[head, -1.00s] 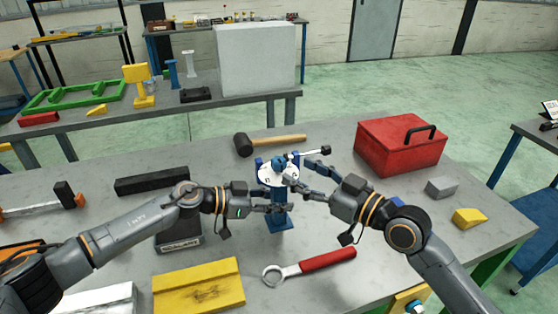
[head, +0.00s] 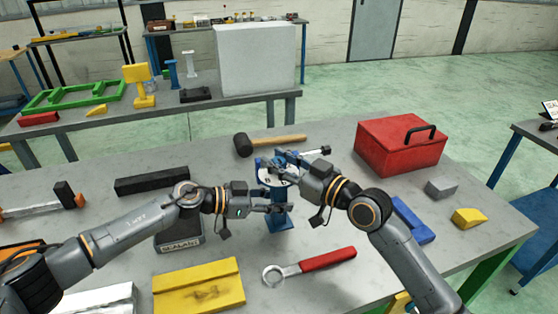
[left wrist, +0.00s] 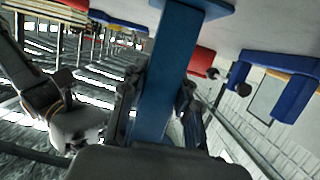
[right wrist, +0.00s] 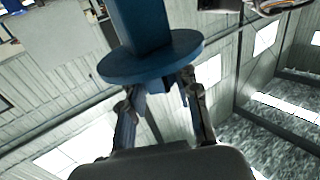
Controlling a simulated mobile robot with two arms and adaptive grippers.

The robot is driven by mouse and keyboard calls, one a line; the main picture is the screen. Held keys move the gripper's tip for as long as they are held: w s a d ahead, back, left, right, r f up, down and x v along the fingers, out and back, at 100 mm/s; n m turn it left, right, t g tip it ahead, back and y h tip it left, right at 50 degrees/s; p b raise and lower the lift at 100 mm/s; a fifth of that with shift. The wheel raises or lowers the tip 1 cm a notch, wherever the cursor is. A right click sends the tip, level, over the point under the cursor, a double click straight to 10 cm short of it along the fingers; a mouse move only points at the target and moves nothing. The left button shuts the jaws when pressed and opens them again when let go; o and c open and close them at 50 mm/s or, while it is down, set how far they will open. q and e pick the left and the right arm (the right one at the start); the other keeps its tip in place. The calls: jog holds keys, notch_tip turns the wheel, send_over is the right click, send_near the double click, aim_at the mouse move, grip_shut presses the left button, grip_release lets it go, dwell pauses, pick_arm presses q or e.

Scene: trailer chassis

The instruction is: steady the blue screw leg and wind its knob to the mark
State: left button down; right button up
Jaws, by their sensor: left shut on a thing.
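The blue screw leg (head: 281,218) stands upright on the grey table, with a pale disc (head: 265,176) near its top. My left gripper (head: 284,201) is shut on its blue post, which runs between the fingers in the left wrist view (left wrist: 165,75). My right gripper (head: 277,160) is at the top of the leg and largely hides the knob. In the right wrist view its fingers (right wrist: 160,92) stand apart beside the leg's round blue flange (right wrist: 150,58), with a small blue part between them. The mark cannot be made out.
A mallet (head: 270,143) lies just behind the leg, and a red toolbox (head: 395,148) stands to the right. A red-handled ring wrench (head: 312,264) and a yellow block (head: 198,288) lie in front. A blue part (head: 413,220) lies right of my right arm.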

grip_shut()
jog(key=shift+m+t+h, duration=0.4)
jog(key=shift+t, duration=0.1)
jog(key=o, duration=0.9)
grip_release()
jog(key=shift+o, duration=0.2)
jog(key=shift+d, duration=0.1)
jog(key=v, duration=1.2)
